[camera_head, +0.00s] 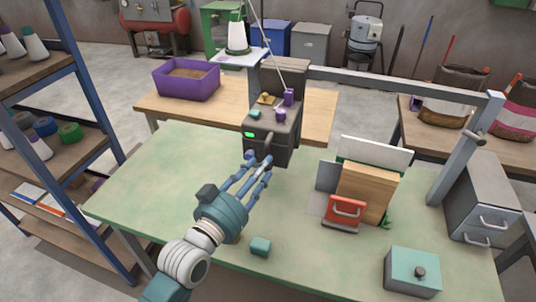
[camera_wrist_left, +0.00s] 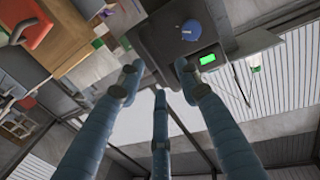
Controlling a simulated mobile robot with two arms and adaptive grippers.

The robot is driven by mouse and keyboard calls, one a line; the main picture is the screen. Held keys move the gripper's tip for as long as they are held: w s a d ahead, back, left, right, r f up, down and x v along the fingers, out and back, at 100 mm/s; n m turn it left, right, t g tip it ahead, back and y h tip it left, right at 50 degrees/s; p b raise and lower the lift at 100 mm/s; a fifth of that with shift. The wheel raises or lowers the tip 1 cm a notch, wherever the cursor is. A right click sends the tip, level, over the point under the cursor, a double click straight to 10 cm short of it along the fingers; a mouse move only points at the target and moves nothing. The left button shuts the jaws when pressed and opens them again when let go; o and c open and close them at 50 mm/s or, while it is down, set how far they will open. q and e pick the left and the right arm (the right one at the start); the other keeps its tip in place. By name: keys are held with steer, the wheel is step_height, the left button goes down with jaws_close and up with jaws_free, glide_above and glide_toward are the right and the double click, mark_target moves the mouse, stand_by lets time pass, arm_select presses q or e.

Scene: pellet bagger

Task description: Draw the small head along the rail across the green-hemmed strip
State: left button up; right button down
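A dark grey machine (camera_head: 272,125) with a lit green display and purple and teal knobs stands at the far edge of the green table. It also shows in the left wrist view (camera_wrist_left: 172,35). My left gripper (camera_head: 258,168) is just in front of it, fingers spread and empty; in the left wrist view (camera_wrist_left: 158,95) nothing lies between them. A grey rail (camera_head: 400,82) runs right from the machine to a grey post. Below it is a white panel with a green lower edge (camera_head: 375,152), behind a wooden block. A red part with a handle (camera_head: 345,213) stands before the block. I cannot tell which part is the small head.
A teal box with a dark knob (camera_head: 412,270) and a small teal block (camera_head: 260,246) are near the front edge. A grey drawer cabinet (camera_head: 480,200) is at right. A purple bin (camera_head: 187,78) stands behind. The table's left part is clear.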

mark_target(268, 169)
arm_select(q)
steer(key=p+x, duration=0.1)
steer(key=x, duration=0.3)
steer(key=shift+w+d, duration=0.25)
steer(key=shift+w, duration=0.1)
jaws_close()
